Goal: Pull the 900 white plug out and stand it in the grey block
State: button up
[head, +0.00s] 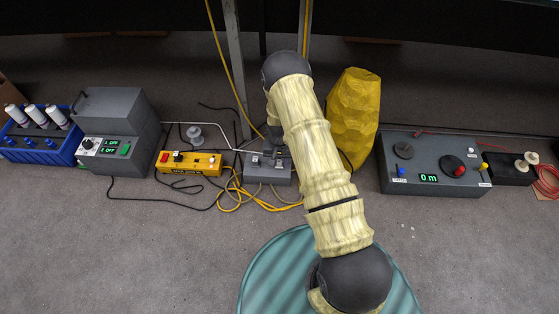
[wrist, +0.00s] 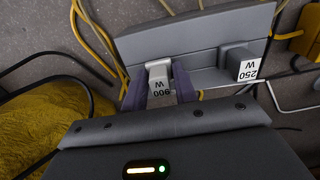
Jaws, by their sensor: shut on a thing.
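The white plug marked 900 W (wrist: 158,72) is between the two purple fingers of my gripper (wrist: 161,79) in the wrist view. The fingers are shut on its sides. The plug is at the face of the grey block (wrist: 200,38); I cannot tell whether it is seated there or just in front. A grey plug marked 250 W (wrist: 240,63) sits in the same block, to the right and apart from my fingers. In the head view the grey block (head: 283,176) is on the floor below my wrist, and my arm partly hides it.
A yellow switch box (head: 188,163) stands left of the grey block. Yellow and black cables (head: 232,190) lie around both. A yellow sack (head: 353,115) stands close to the right of my arm. Front floor is mostly clear.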

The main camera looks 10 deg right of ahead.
jog(key=shift+f, duration=0.15)
jog(key=o, duration=1)
jog(key=shift+o, duration=0.2)
jog(key=shift+r+p, duration=3.1)
jog(key=shift+r, duration=0.4)
